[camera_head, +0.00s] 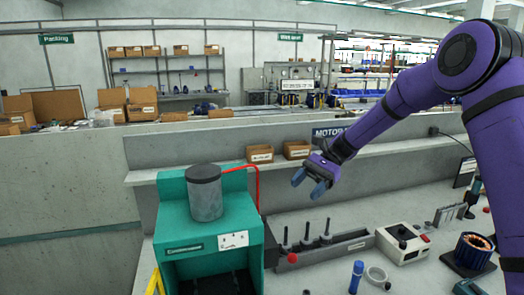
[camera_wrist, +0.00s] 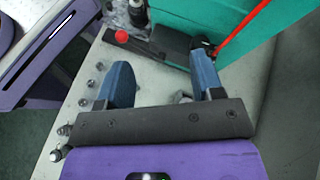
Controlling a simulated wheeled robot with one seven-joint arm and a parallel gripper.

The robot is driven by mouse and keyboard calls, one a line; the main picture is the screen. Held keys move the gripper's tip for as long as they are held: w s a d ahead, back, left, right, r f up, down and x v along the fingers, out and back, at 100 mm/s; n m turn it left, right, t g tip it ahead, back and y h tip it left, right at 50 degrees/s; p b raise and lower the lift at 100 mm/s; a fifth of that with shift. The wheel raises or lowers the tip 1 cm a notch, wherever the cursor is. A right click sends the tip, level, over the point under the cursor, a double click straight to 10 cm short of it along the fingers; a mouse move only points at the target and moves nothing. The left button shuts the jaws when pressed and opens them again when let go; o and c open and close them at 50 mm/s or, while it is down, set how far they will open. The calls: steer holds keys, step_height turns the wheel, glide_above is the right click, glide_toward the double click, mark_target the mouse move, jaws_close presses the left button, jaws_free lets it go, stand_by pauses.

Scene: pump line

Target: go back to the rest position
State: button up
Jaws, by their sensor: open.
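My gripper (camera_head: 311,182) hangs in the air above the workbench, to the right of the teal machine, at the end of my purple arm. In the wrist view its two blue fingers (camera_wrist: 161,85) are spread apart with nothing between them. The teal machine (camera_head: 174,230) stands at the front left of the bench with a grey cylinder (camera_head: 205,198) upright on top. A red line (camera_head: 257,180) runs from the machine's top and also shows in the wrist view (camera_wrist: 245,25).
A grey rack with upright pins (camera_head: 325,247) lies below my gripper. Two cardboard bins (camera_head: 260,154) sit on the ledge behind.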

steer(key=s+d+r+n+t+h, duration=0.25)
steer(key=s+d+r, duration=0.25)
steer(key=s+r, duration=0.3)
steer(key=s+d+r+n+t+h, duration=0.2)
steer(key=s+d+r+t+h, duration=0.3)
steer(key=s, duration=0.5)
steer(key=s+d+r+n+t+h, duration=0.1)
steer(key=s+d, duration=0.3)
steer(key=s, duration=0.4)
steer(key=s+d+r+n+t+h, duration=0.1)
steer(key=s+d+t, duration=0.3)
steer(key=s, duration=0.4)
steer(key=shift+n, duration=0.85)
steer(key=shift+h, duration=0.25)
